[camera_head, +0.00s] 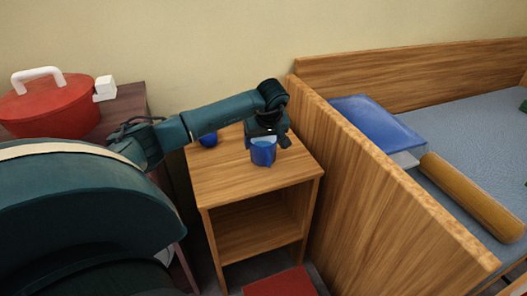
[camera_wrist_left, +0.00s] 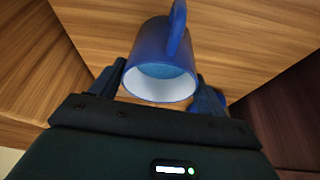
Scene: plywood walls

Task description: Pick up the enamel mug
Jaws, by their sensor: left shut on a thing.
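The enamel mug (camera_head: 263,154) is blue outside and pale inside, at the top of the small wooden nightstand (camera_head: 230,180). My left gripper (camera_head: 266,139) is shut on it from above. In the left wrist view the mug (camera_wrist_left: 158,55) sits between the two fingers of the left gripper (camera_wrist_left: 160,90), its open rim facing the camera and its handle (camera_wrist_left: 177,25) pointing up in the picture. I cannot tell whether its base touches the wood. My right gripper is not in view.
Another small blue object (camera_head: 208,139) stands at the nightstand's back left, partly behind my arm. A wooden bed end panel (camera_head: 375,205) rises close on the right. A red lidded pot (camera_head: 47,103) and a white block (camera_head: 105,86) stand on a dark table at the left.

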